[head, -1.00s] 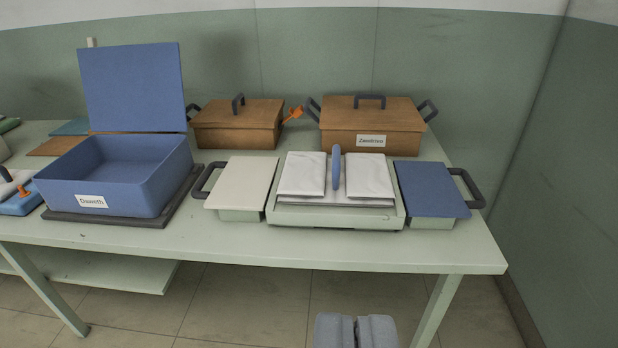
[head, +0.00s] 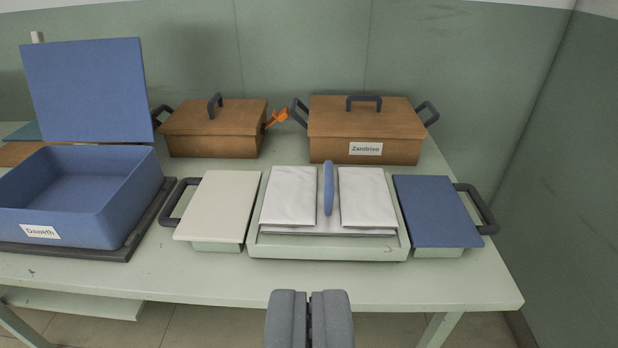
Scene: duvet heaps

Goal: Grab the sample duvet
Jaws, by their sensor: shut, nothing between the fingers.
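Two folded white duvets lie in a pale green tray (head: 330,248) at the front right of the table. The left duvet (head: 288,195) and the right duvet (head: 367,196) are apart, with an upright blue handle or divider (head: 328,188) between them. More white cloth shows under them at the tray's front. No mark tells me which one is the sample. My gripper (head: 309,296) is shut and empty. It shows at the bottom of the view, in front of the table edge and the tray.
A cream lidded box (head: 218,207) and a blue-lidded box (head: 437,211) flank the tray, with dark handles outward. Two wooden lidded boxes (head: 214,130) (head: 365,130) stand behind. A narrow front strip of table is clear.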

